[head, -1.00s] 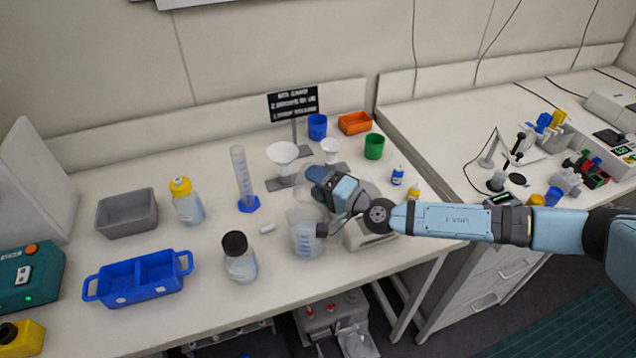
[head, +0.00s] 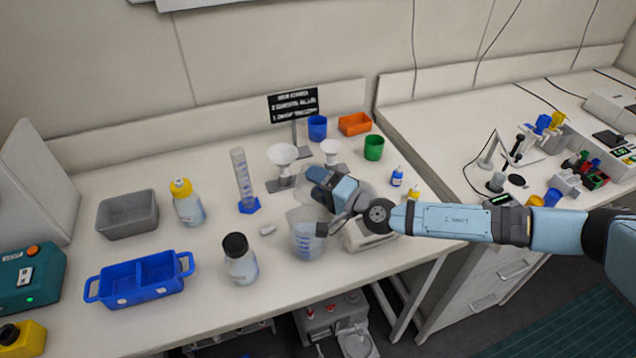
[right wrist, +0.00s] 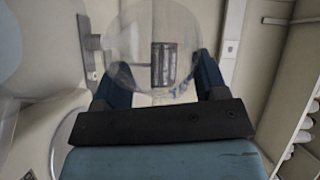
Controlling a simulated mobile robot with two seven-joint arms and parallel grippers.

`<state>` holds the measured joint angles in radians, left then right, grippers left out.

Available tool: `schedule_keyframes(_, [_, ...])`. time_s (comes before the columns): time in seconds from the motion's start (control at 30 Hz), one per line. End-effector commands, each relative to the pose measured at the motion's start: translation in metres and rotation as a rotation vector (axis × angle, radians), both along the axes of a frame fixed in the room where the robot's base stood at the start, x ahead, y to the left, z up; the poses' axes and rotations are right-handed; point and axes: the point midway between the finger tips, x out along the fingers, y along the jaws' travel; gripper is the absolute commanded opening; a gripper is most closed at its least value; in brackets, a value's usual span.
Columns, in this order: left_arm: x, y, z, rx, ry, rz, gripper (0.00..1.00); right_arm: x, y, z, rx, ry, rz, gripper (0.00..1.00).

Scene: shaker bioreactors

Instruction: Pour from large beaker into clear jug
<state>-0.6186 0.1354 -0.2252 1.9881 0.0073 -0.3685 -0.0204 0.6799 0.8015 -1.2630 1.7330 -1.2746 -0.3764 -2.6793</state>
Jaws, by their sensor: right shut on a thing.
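My right gripper (head: 322,200) is shut on the clear large beaker (head: 300,214), which shows faintly left of the fingers. In the right wrist view, the beaker (right wrist: 130,45) sits between the two fingers (right wrist: 165,85), with a dark patch showing on or through it. The clear jug (head: 306,243), with blue markings, stands on the bench just below the held beaker. The two outlines overlap, so I cannot tell the beaker's exact tilt or whether they touch. No liquid stream can be made out. My left gripper is not in view.
A measuring cylinder (head: 243,178) and a white funnel (head: 283,157) stand behind. A pale device (head: 368,236) is close on the right. The bench's front edge is near.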

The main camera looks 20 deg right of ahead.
Motion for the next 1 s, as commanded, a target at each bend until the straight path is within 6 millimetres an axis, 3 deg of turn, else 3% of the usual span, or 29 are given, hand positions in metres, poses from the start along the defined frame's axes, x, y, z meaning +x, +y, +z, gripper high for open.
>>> schedule_keyframes(0.4, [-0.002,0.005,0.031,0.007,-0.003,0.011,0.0,0.004,-0.002,0.014,0.052,0.102,0.0,0.35])
schedule_keyframes(0.7, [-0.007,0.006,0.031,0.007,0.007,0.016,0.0,0.005,-0.003,0.013,0.067,0.129,-0.001,0.35])
schedule_keyframes(0.9, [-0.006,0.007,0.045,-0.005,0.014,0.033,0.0,0.008,-0.004,0.016,0.105,0.203,-0.001,0.35])
schedule_keyframes(1.0, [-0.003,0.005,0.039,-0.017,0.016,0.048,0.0,0.01,-0.005,0.011,0.129,0.248,0.0,0.35])
